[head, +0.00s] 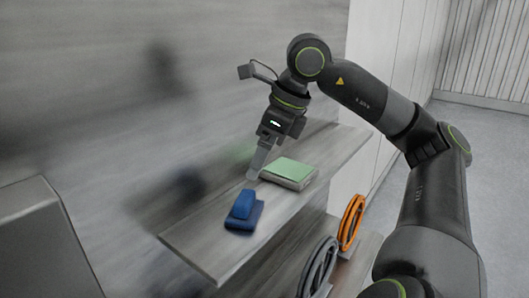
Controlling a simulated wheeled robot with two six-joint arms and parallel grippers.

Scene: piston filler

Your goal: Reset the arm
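My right arm comes in from the right in the head view, and its gripper (256,172) points down over a grey wooden shelf (210,248). The gripper tip is beside a green-topped block (291,169), at its left. A blue object (243,211) lies on the shelf in front of the gripper, apart from it. The fingers look close together, but I cannot tell whether they are open or shut. I see nothing clearly held. My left gripper is not in view.
An orange ring-shaped coil (351,222) and a grey one (319,267) stand on a lower level at the right. A grey box-like shape (45,245) fills the lower left. A grey wall (150,80) stands behind the shelf. Open floor (485,150) shows at the right.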

